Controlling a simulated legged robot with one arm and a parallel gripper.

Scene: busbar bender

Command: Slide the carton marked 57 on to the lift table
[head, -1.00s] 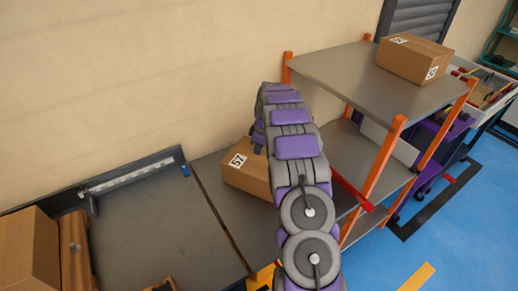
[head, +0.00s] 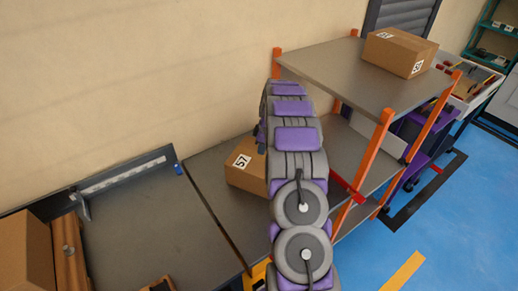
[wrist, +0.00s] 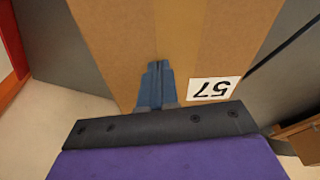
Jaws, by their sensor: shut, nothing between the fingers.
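The brown carton marked 57 (head: 246,171) rests on a grey top (head: 208,159), which I take to be the lift table, between the left bench and the orange-post rack. My arm hides the carton's right side, so I cannot tell whether it overlaps the rack's shelf. My gripper (head: 262,146) is at the carton's back edge in the head view. In the wrist view, my gripper's blue-grey fingers (wrist: 155,84) are closed together and empty. They are over or against the carton's (wrist: 205,40) taped face, beside its white label; contact is unclear.
The orange-post rack (head: 335,75) stands to the right, with another carton (head: 398,52) on its top shelf. The left bench (head: 145,225) has a metal fence (head: 125,178) and a carton (head: 25,245) at its left end. Blue floor (head: 450,230) is open at right.

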